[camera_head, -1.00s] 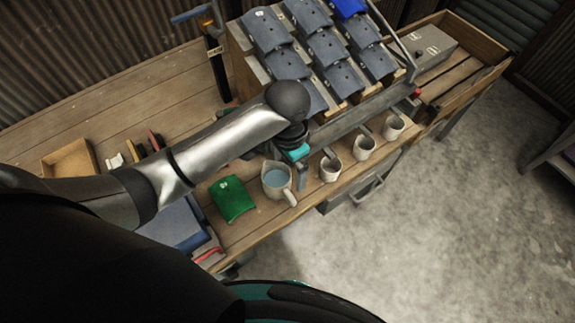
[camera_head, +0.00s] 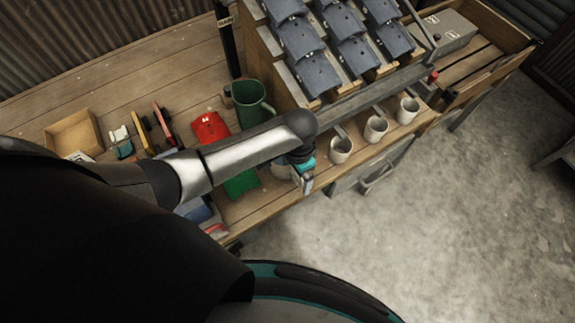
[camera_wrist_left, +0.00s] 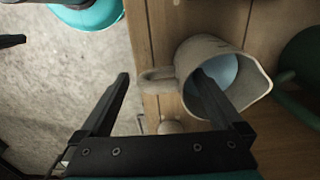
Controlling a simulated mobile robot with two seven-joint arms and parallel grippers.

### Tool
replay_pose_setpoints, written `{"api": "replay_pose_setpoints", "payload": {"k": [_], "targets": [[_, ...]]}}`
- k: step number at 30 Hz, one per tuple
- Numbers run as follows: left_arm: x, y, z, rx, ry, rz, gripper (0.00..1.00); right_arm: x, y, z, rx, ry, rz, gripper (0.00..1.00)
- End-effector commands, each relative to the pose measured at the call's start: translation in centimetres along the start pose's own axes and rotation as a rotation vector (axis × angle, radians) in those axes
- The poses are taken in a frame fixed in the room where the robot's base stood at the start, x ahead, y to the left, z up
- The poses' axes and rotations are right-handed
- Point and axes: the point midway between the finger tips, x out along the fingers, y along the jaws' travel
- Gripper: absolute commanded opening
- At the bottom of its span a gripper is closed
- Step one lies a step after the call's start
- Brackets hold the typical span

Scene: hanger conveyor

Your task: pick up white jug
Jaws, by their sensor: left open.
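The white jug (camera_head: 280,171) stands on the front edge of the wooden bench, partly hidden by my left arm in the head view. In the left wrist view the jug (camera_wrist_left: 186,62) shows its open mouth, bluish inside, with its handle (camera_wrist_left: 155,82) toward the left. My left gripper (camera_wrist_left: 164,77) is open. Its fingers show on either side of the handle, and the right finger overlaps the jug's mouth. I cannot tell how deep the fingers reach or whether they touch. In the head view the left gripper (camera_head: 306,183) is beside the jug. My right gripper is out of view.
Several grey-white mugs, one nearest the jug (camera_head: 340,149), line the bench's front edge. A green jug (camera_head: 249,100), a red piece (camera_head: 209,129) and a green piece (camera_head: 241,184) are close by. A rack of grey pieces (camera_head: 317,73) stands behind. Open floor lies in front.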

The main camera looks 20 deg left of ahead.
Motion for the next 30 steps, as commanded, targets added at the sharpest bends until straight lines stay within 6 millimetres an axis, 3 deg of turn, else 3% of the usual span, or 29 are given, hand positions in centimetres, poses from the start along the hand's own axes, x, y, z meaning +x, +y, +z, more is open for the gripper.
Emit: {"api": "replay_pose_setpoints", "payload": {"k": [3, 11, 30], "targets": [[1.24, -0.04, 0.00, 0.000, 0.000, -0.001, 1.00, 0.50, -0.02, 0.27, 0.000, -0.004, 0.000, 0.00], [1.30, -0.05, -0.04, 0.001, 0.002, -0.001, 1.00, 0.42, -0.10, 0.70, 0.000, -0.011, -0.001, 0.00], [1.29, -0.09, 0.00, 0.000, 0.001, -0.002, 0.28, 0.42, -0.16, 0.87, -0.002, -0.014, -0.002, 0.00]]}}
